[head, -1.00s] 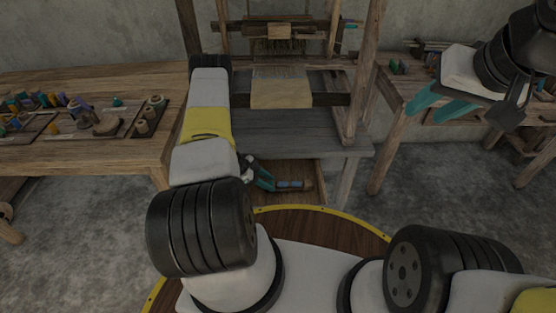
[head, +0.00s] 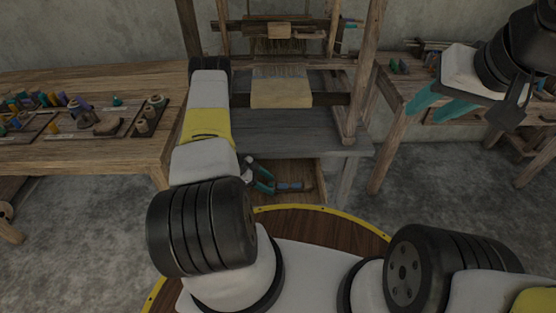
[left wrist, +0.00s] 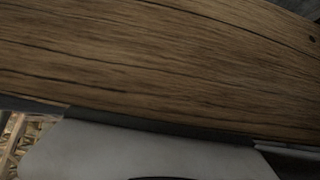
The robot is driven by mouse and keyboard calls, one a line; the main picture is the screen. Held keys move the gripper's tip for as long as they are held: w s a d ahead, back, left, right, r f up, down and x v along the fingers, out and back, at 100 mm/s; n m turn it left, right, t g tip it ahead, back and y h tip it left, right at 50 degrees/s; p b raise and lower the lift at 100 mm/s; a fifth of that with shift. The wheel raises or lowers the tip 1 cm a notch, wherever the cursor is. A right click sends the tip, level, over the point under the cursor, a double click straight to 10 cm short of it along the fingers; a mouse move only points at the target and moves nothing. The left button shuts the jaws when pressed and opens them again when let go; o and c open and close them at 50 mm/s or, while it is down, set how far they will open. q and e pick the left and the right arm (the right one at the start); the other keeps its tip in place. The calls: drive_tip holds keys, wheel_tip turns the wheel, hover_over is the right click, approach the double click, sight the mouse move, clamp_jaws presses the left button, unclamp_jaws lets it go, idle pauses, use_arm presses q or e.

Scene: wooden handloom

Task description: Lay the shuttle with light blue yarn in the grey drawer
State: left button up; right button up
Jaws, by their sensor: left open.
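The shuttle with light blue yarn (head: 292,187) is small in the head view, inside the open drawer (head: 312,169) below the grey bench of the loom. It appears to lie on the drawer's floor, though exact contact is too small to tell. My left gripper (head: 273,184), with teal fingers, reaches in at the shuttle's left end and is open. My forearm hides the drawer's left part. My right gripper (head: 424,113) is open and empty at the upper right.
The loom's grey bench (head: 290,130) overhangs the drawer, with posts at its sides. A wooden table (head: 60,85) at left holds trays, yarn spools and tools. Another table (head: 395,85) stands at right, near my right gripper. Bare floor lies right of the drawer.

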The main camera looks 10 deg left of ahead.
use_arm(q)
drive_tip(key=v, duration=1.1)
drive_tip(key=shift+a, duration=0.2)
drive_tip(key=shift+s+r, duration=0.1)
drive_tip(key=shift+r, duration=0.05)
